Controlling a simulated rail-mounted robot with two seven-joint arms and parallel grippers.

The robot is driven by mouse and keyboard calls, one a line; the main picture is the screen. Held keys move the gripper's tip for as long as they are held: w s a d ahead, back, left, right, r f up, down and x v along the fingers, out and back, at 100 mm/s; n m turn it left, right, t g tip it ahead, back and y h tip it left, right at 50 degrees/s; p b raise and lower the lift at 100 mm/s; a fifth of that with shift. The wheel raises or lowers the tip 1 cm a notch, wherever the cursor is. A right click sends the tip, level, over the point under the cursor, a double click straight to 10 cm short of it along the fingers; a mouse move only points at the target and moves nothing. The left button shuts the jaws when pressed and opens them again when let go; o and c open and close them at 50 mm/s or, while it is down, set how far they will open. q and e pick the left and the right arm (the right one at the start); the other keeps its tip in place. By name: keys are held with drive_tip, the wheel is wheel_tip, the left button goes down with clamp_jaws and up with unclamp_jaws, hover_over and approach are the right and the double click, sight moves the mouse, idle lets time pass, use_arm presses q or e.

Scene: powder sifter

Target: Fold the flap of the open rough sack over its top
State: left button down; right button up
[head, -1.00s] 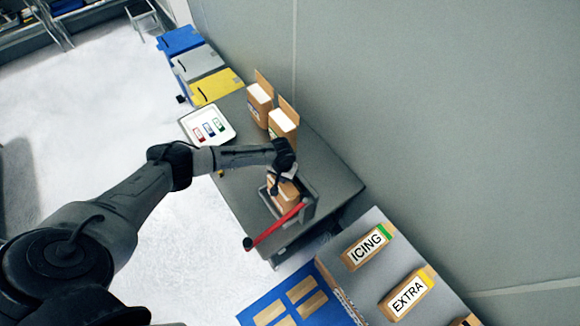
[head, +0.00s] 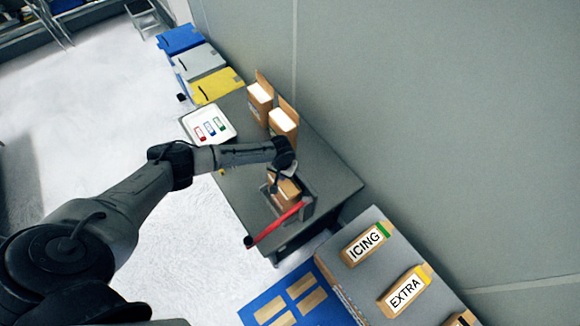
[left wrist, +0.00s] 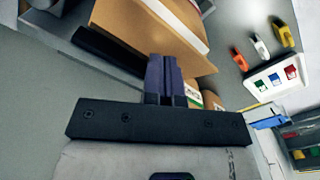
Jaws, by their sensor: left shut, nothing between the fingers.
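A brown paper sack (head: 286,186) stands in a dark grey holder on the table, directly under my left gripper (head: 273,186). The gripper and wrist hide part of the sack's top. In the left wrist view, my left gripper (left wrist: 167,82) has its fingers together, with nothing between them, against or just in front of a broad brown sack panel (left wrist: 150,38). A white strip runs along the panel's far side. I cannot tell whether the fingertips touch it. My right gripper is not in view.
Two brown sacks (head: 283,123) with white tops and raised flaps stand behind, near the wall. A white tray (head: 226,130) with coloured labels lies left of them. A red bar (head: 274,224) crosses the holder's front. Labelled boxes (head: 405,290) lie on another surface at lower right.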

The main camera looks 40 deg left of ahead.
use_arm(q)
drive_tip(key=shift+w+d+r, duration=0.1)
drive_tip(key=shift+w+r, duration=0.45)
drive_tip(key=shift+r, duration=0.25)
drive_tip(key=shift+f+b, duration=0.35)
drive_tip(key=shift+f, duration=0.15)
drive_tip(key=shift+f+b, duration=0.45)
drive_tip(key=shift+f, duration=0.15)
drive_tip(key=shift+f+b, duration=1.2)
drive_tip(key=shift+f, duration=0.5)
wheel_tip(320, 180, up, 3)
drive_tip(key=p, duration=0.3)
drive_tip(key=shift+r+p, duration=0.65)
drive_tip(key=shift+r, duration=2.45)
